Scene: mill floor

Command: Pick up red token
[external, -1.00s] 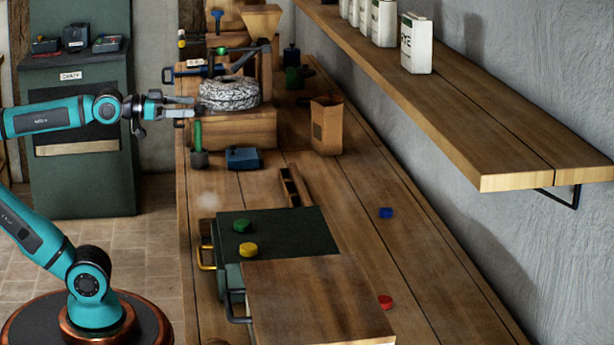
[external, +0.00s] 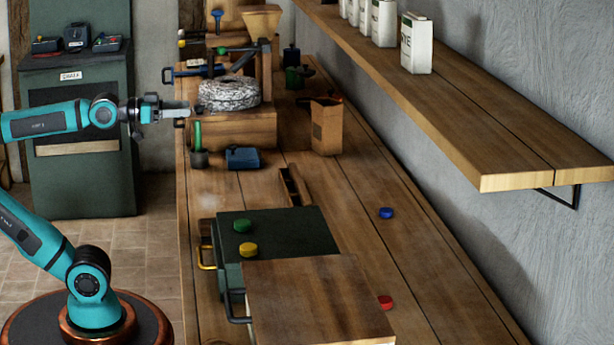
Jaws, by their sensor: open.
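The red token (external: 385,302) is a small round piece lying on the wooden bench at the lower right, just right of the wooden-topped box. My gripper (external: 182,110) is at the upper left, in front of the grey millstone and far from the red token. It is seen edge-on, open, with nothing visible in it. A blue token (external: 386,213) lies further back on the bench. A green token (external: 242,225) and a yellow token (external: 248,249) lie on the dark green box top.
The wooden-topped box (external: 315,300) and the dark green box (external: 300,232) stand left of the red token. The shelf (external: 500,140) with several white containers overhangs the right side. A paper bag (external: 326,126) and the millstone (external: 230,93) stand further back. Bench around the red token is mostly clear.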

